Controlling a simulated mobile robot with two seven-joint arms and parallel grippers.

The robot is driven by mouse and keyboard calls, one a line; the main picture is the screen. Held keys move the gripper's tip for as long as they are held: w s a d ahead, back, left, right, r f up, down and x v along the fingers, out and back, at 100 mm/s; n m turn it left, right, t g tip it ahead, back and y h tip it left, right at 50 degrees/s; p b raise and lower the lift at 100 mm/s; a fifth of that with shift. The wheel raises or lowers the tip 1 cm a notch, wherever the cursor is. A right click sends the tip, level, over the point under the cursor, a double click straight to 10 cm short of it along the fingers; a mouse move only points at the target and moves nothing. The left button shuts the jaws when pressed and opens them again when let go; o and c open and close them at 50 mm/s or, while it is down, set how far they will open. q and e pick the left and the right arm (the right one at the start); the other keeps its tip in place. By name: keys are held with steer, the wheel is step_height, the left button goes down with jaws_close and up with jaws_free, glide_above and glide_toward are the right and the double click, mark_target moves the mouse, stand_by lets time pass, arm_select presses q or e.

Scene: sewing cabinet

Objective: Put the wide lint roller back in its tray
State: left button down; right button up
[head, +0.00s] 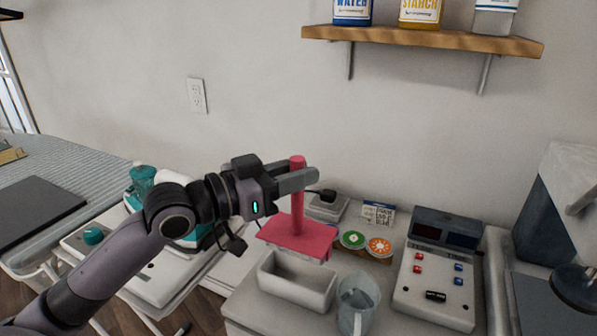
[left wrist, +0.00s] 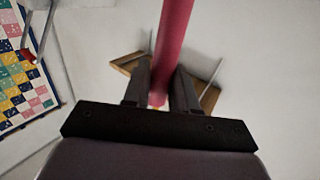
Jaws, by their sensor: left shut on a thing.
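The wide lint roller (head: 299,237) is pinkish red, with an upright handle and a wide flat head at the bottom. My left gripper (head: 300,180) is shut on the upper part of its handle. In the left wrist view, the handle (left wrist: 174,35) stands between the two fingers (left wrist: 160,85). The roller's head hangs above the back part of a white rectangular tray (head: 297,285) on the cabinet top. The tray is open and looks empty; its back rim is partly hidden by the head. My right gripper is not in view.
A clear pitcher (head: 357,303) stands close to the tray's right. Round green and orange labels (head: 365,243) lie behind it. A control box with buttons (head: 440,270) is further right. A white-and-teal machine (head: 150,265) is at the left. A wooden shelf (head: 420,40) hangs above.

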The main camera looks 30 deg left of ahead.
mark_target(292, 211)
arm_select(q)
step_height(292, 211, down, 3)
steer(key=b, duration=0.3)
steer(key=shift+f, duration=0.2)
step_height(292, 211, down, 4)
steer(key=shift+r+b, duration=0.15)
steer(key=shift+b, duration=1.1)
steer(key=shift+f+b, duration=0.3)
steer(key=shift+f, duration=0.25)
steer(key=shift+f+b, duration=0.35)
steer(key=shift+f, duration=0.3)
steer(key=c, duration=0.8)
jaws_free()
